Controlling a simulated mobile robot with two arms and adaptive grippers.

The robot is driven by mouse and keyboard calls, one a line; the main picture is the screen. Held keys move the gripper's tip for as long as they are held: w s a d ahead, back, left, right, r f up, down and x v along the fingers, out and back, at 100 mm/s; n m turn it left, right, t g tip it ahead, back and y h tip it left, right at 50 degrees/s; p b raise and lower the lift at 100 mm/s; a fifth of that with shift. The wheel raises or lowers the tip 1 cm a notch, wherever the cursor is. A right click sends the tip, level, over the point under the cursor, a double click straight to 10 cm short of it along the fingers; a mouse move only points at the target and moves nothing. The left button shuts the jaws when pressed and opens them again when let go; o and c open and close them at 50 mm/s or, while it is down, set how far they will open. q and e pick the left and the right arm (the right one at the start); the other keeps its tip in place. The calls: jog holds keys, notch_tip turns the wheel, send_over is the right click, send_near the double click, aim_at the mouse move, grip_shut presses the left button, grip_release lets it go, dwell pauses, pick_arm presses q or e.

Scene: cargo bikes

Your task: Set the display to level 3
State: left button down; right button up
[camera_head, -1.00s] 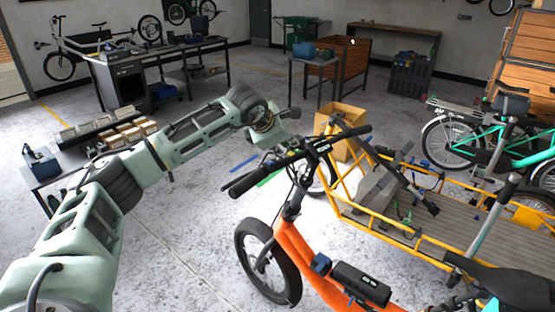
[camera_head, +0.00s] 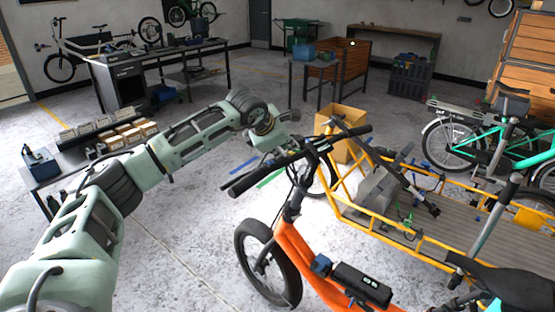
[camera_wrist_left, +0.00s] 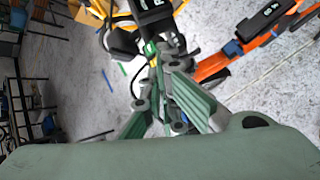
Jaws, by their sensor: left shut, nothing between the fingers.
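The orange cargo bike (camera_head: 300,255) stands in front of me, its black handlebar (camera_head: 275,172) crossing the middle of the head view. A small dark display (camera_head: 322,146) sits at the middle of the handlebar. In the left wrist view a dark display unit with light characters (camera_wrist_left: 152,5) shows at the top edge, cut off; I cannot read its level. My left gripper (camera_head: 285,148) is beside the handlebar, partly hidden by it. In the left wrist view its green fingers (camera_wrist_left: 158,50) are shut and empty, pointing toward the display; contact cannot be told. My right gripper is not in view.
A yellow cargo frame (camera_head: 425,240) with a grey bed lies to the right of the handlebar. A cardboard box (camera_head: 345,148) stands behind it. A workbench with small boxes (camera_head: 125,135) is at left. Turquoise bikes (camera_head: 460,140) stand at right. Open floor lies between.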

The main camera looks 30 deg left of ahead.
pick_arm(q)
jog(key=shift+f+b, duration=0.3)
jog(key=shift+f, duration=0.05)
jog(key=shift+r, duration=0.1)
dwell(0.5)
jog(key=shift+r+p, duration=0.55)
jog(key=shift+r, duration=0.2)
jog(key=shift+f+b, duration=0.1)
jog(key=shift+b, duration=0.2)
